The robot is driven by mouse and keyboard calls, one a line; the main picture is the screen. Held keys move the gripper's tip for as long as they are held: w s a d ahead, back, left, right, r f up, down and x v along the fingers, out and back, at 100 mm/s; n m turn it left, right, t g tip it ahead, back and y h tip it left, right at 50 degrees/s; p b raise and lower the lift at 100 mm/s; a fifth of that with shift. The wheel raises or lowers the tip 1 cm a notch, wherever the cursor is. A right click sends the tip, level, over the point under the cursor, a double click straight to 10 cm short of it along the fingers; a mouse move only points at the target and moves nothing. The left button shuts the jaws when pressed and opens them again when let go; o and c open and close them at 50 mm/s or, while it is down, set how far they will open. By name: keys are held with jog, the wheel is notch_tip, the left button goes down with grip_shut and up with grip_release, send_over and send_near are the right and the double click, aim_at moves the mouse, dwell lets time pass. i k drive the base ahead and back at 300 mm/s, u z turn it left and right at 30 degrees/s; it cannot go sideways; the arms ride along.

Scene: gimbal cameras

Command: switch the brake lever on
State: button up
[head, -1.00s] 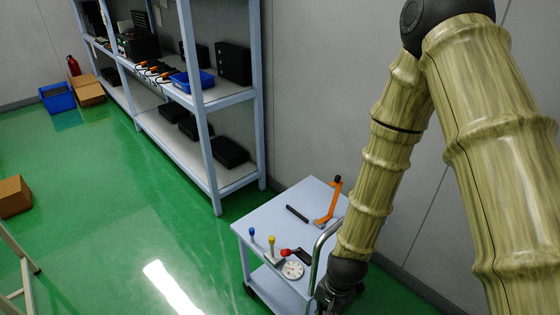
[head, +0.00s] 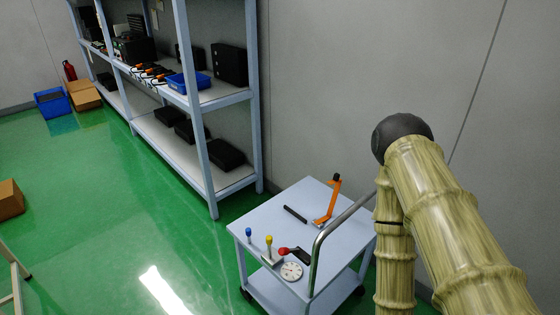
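An orange lever (head: 332,201) with a black tip stands on the top of a pale blue cart (head: 268,208). It leans up to the right from a base near the cart's back edge. It looks like the brake lever, but no label can be read. Smaller levers with a blue knob (head: 248,231), a yellow knob (head: 268,239) and a red knob (head: 283,250) sit near the front edge. My gripper is out of view; my arm runs down past the right side of the cart and leaves the picture at the bottom.
A black bar (head: 295,214) and a round white gauge (head: 292,271) are on the cart. A metal handrail (head: 318,256) rises on its right side. A shelf rack (head: 214,179) stands behind, against the wall.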

aim_at(282, 251)
jog(key=z, duration=0.05)
jog(key=k, duration=0.5)
jog(key=u, duration=1.15)
jog(key=i, duration=0.6)
jog(key=z, duration=0.95)
